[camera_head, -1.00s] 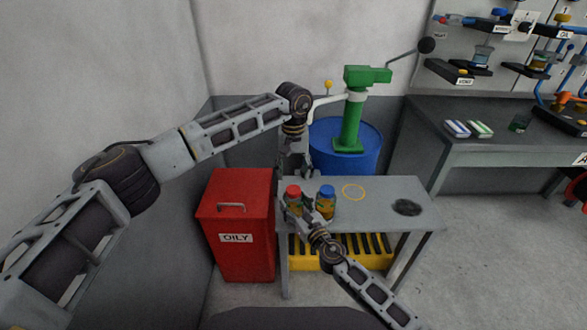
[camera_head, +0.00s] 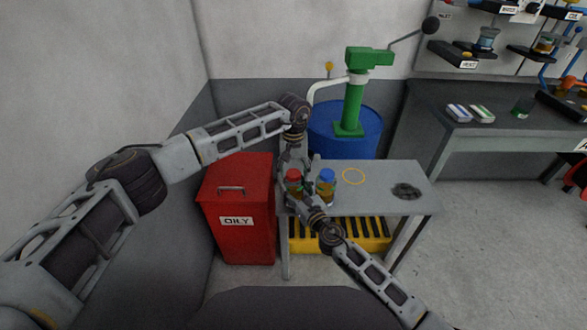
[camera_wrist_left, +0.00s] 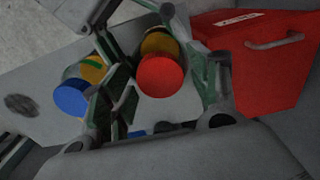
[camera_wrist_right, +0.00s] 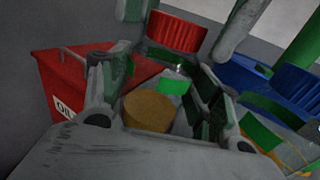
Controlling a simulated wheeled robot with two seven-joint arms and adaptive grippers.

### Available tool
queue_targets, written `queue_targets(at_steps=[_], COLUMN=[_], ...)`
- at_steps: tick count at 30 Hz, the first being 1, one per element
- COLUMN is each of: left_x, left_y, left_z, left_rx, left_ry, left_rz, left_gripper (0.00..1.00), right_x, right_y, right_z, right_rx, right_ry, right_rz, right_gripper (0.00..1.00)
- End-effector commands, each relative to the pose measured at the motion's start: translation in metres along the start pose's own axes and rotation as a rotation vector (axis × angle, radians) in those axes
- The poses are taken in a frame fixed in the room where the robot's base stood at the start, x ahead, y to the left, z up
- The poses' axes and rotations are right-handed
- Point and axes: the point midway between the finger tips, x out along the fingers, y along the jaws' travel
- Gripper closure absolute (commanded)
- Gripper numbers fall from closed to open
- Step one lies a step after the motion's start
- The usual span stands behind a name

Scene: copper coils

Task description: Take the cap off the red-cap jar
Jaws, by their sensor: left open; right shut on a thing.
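The red-cap jar (camera_head: 293,182) stands upright at the table's near left. Its red cap (camera_wrist_left: 160,77) is on, and its amber body (camera_wrist_right: 148,110) shows in the right wrist view. My right gripper (camera_head: 306,200) is shut on the jar's body from the front. My left gripper (camera_head: 293,165) comes from above, open, with its fingers on either side of the red cap. These fingers also flank the cap in the right wrist view (camera_wrist_right: 188,20), with a gap visible. Whether either finger touches the cap cannot be told.
A blue-cap jar (camera_head: 326,184) stands close to the right of the red-cap jar, near both grippers. A red bin (camera_head: 236,180) stands left; a blue drum (camera_head: 360,135) with a green pump is behind.

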Motion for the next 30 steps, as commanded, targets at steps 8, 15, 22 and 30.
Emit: queue_targets(at_steps=[8, 15, 22, 30], left_x=[-0.0001, -0.0002, -0.0002, -0.0003], left_y=[0.0001, 0.0001, 0.0, -0.0001], left_z=[0.0, -0.0001, 0.0, -0.0001], left_rx=[0.0, 0.0, -0.018, -0.179], left_ry=[0.0, 0.0, 0.0, 0.001], left_rz=[0.0, 0.0, 0.0, 0.0], left_gripper=[0.49, 0.8, 0.87, 0.87], right_x=[0.0, 0.0, 0.0, 0.0], right_y=[0.0, 0.0, 0.0, -0.0001], right_z=[0.0001, 0.0001, 0.0001, 0.0001], right_rx=[0.0, 0.0, 0.0, 0.0], right_ry=[0.0, 0.0, 0.0, 0.0], right_rz=[0.0, 0.0, 0.0, 0.0], right_gripper=[1.0, 1.0, 1.0, 1.0])
